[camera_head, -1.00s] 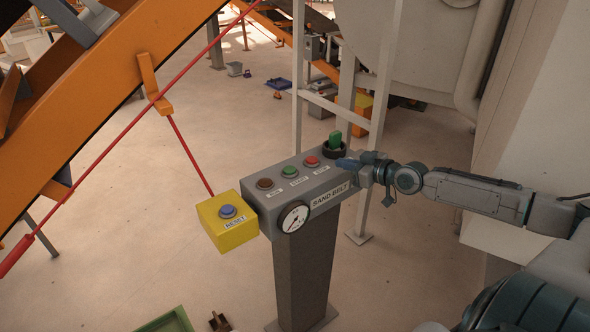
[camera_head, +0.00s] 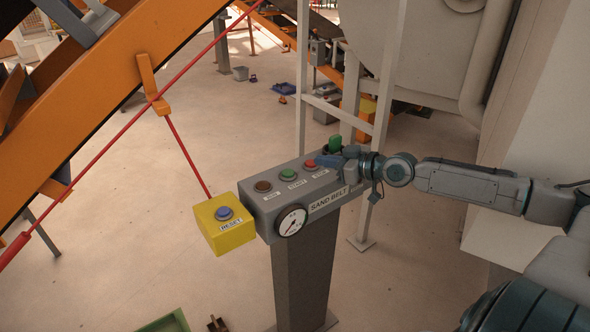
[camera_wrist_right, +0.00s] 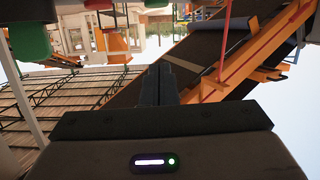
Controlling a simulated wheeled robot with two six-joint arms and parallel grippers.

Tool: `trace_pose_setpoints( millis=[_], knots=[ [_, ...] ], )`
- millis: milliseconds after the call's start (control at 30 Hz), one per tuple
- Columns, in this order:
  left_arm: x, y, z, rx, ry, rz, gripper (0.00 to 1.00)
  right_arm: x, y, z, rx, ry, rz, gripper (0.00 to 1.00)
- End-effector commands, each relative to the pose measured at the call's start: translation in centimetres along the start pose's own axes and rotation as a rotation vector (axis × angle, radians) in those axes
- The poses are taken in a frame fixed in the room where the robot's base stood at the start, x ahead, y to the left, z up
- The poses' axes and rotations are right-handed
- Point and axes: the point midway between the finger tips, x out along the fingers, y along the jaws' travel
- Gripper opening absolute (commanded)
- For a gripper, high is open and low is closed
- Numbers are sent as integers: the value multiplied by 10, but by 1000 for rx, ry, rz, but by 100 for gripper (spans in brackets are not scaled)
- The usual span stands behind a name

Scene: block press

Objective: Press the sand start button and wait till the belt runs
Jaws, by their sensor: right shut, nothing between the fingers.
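The grey SAND BELT panel (camera_head: 327,200) stands on a post in the head view. On its top are a dark red-brown button (camera_head: 263,186), the green START button (camera_head: 288,174) and a red button (camera_head: 310,164). A green knob (camera_head: 335,142) is at the far right end. My right gripper (camera_head: 322,160) is shut and empty, with its tips just right of the red button and apart from the green START button. I cannot tell whether the tips touch the red button. My left gripper is out of view.
A yellow box (camera_head: 225,232) with a blue RESET button (camera_head: 223,213) adjoins the panel's left end. A round gauge (camera_head: 292,221) is on the panel front. A red cord (camera_head: 187,152) and orange conveyor frame (camera_head: 110,105) are at left. Open floor surrounds the post.

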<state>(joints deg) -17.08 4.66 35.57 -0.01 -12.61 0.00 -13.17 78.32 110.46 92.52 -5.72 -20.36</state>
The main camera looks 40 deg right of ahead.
Motion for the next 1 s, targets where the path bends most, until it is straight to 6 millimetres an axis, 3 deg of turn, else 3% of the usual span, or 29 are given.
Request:
trace_pose_setpoints(
  millis=[567, 1000],
  knots=[
    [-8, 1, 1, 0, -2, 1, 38, 33, 0, -2, 7, 4, 3, 0],
    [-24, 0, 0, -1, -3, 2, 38, 76, -2, -3, 7, 2, 0, 0]
  ],
)
